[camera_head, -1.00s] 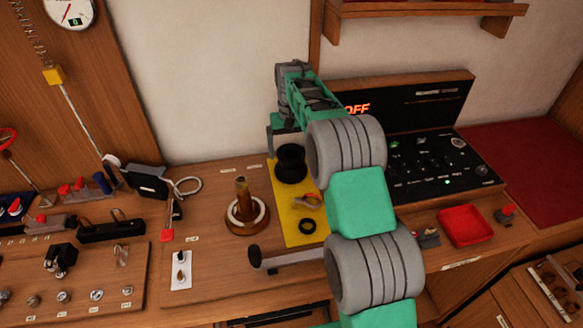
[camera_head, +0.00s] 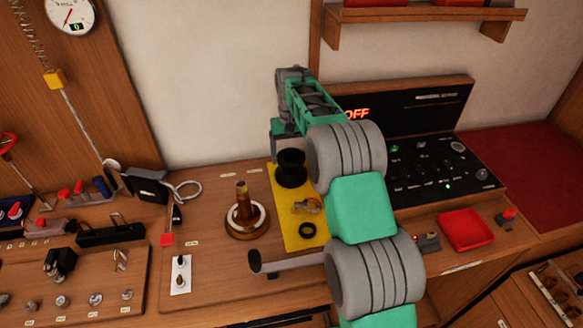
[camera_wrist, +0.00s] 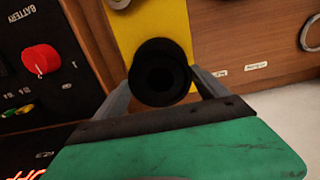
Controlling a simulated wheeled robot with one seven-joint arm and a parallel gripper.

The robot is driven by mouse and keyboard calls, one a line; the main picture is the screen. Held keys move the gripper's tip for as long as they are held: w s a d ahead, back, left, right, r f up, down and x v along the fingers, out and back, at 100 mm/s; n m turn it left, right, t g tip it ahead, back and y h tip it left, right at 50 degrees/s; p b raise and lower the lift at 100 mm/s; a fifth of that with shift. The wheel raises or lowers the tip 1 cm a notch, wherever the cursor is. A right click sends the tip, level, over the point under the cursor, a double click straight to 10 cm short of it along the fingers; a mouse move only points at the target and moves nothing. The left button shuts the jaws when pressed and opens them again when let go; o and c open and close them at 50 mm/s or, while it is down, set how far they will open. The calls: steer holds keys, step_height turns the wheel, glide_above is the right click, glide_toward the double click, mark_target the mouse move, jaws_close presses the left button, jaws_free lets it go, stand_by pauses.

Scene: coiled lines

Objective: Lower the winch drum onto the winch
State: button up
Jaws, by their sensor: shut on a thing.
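The winch drum (camera_head: 290,170) is a black spool, upright at the far end of the yellow mat (camera_head: 307,241). In the wrist view the drum (camera_wrist: 160,72) shows end-on, between the two grey fingers of my gripper (camera_wrist: 164,86), which is shut on it. Whether its base touches the mat cannot be told. In the head view my arm hides most of the gripper. The winch (camera_head: 247,218) stands on the bench left of the mat, with a brass-coloured upright post and a pale ring around its foot. No drum is on the post.
A black ring (camera_head: 307,230) and a small metal and orange part (camera_head: 308,206) lie on the mat. A crank handle (camera_head: 255,259) juts out near the bench front. Bench left of the winch holds a white plate (camera_head: 181,275).

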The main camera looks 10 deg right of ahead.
steer(key=shift+r, duration=0.1)
steer(key=shift+c, duration=1.2)
steer(key=shift+r+p, duration=0.45)
step_height(320, 180, up, 2)
steer(key=shift+r+p, duration=0.1)
steer(key=shift+p, duration=0.7)
